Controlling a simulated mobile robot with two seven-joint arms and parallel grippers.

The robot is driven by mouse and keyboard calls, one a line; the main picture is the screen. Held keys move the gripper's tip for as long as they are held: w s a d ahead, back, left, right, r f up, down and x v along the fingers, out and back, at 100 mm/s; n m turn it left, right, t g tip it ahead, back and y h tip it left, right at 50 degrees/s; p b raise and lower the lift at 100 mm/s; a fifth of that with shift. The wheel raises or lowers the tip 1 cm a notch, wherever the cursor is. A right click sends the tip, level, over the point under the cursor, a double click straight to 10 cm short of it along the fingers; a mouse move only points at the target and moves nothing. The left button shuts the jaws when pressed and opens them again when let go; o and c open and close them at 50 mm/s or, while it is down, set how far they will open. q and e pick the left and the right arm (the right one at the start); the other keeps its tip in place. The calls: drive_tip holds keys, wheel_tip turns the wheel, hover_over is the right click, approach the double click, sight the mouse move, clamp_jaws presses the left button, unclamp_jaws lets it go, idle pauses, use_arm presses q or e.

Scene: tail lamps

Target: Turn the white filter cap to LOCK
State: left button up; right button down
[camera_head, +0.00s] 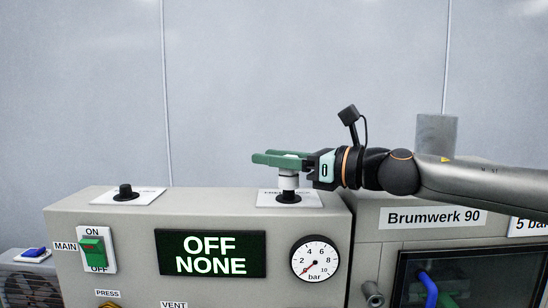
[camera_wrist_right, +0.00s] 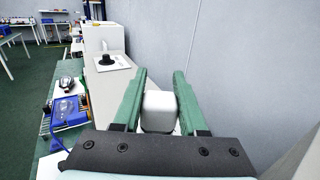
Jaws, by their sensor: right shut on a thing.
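The white filter cap (camera_head: 289,181) stands upright on a black base (camera_head: 289,197) above a white label plate (camera_head: 310,203) on top of the grey machine. My right gripper (camera_head: 258,158) comes in level from the right, its green fingers around the cap's upper part. In the right wrist view the cap's squarish white top (camera_wrist_right: 160,108) sits between the two fingers (camera_wrist_right: 160,76), which are shut on it. The lettering on the label plate is mostly hidden, so I cannot tell which mark the cap points to. My left gripper is not in view.
A black knob (camera_head: 125,191) stands on another plate to the left. The front panel has a green ON/OFF switch (camera_head: 92,250), a display (camera_head: 210,253) reading OFF NONE, and a bar gauge (camera_head: 315,258) with its needle low. A grey wall is behind; space above the machine is clear.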

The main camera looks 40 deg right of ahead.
drive_tip(key=shift+f+b, duration=0.6)
drive_tip(key=shift+f, duration=0.15)
drive_tip(key=shift+c, duration=1.9)
unclamp_jaws()
